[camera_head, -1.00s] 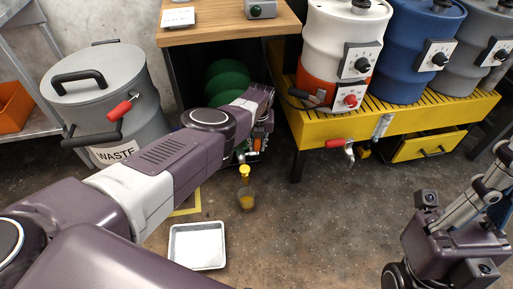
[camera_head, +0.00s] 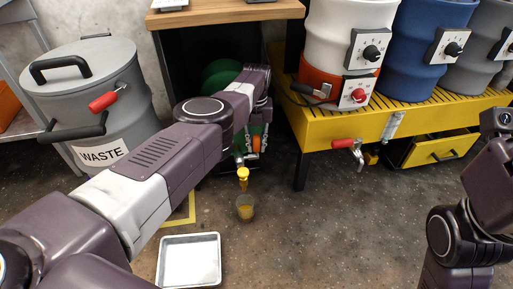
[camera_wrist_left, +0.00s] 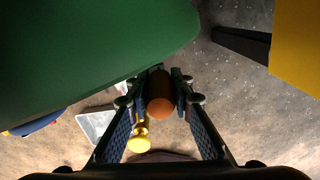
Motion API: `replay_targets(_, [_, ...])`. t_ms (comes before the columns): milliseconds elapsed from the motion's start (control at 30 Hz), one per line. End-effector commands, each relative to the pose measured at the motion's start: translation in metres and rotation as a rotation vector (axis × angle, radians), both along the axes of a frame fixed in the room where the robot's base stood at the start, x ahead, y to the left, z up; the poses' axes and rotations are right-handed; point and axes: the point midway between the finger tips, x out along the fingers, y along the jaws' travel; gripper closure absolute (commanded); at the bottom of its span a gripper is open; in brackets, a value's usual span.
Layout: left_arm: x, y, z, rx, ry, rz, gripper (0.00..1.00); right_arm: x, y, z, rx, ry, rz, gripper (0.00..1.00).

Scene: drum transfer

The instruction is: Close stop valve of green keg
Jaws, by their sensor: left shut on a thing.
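The green keg (camera_head: 221,72) lies in the shade under the wooden bench, partly hidden by my left arm. It fills the upper left of the left wrist view (camera_wrist_left: 90,50). Its stop valve has an orange handle (camera_wrist_left: 160,107), which also shows in the head view (camera_head: 257,145). My left gripper (camera_wrist_left: 160,85) is shut on this handle, with one finger on each side. A yellow tap piece (camera_head: 243,178) hangs just below, above a cup with amber liquid (camera_head: 245,207) on the floor. My right arm is at the right edge; its gripper is out of the frame.
A grey waste drum (camera_head: 95,85) stands at left. A yellow spill pallet (camera_head: 315,130) with white-orange, blue and grey drums stands at right, its red-handled tap (camera_head: 345,143) sticking out. A metal tray (camera_head: 190,262) lies on the floor. The floor at centre right is clear.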

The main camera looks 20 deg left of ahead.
Motion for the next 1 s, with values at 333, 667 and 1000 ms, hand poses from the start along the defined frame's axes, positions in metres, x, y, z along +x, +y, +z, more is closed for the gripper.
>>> replay_targets(333, [0.0033,0.0074,0.0037,0.009,-0.009,0.007,1.0,-0.001,0.0002,0.0011,-0.001,-0.004,-0.001,1.0])
replay_targets(667, [0.002,0.0043,0.0025,0.005,-0.005,0.004,0.71,-0.0009,0.0003,0.001,-0.001,-0.004,0.0,1.0])
replay_targets(1000, [0.0013,0.0011,0.0042,0.0,-0.001,0.002,0.71,-0.001,-0.0002,0.001,0.0,-0.003,-0.001,1.0])
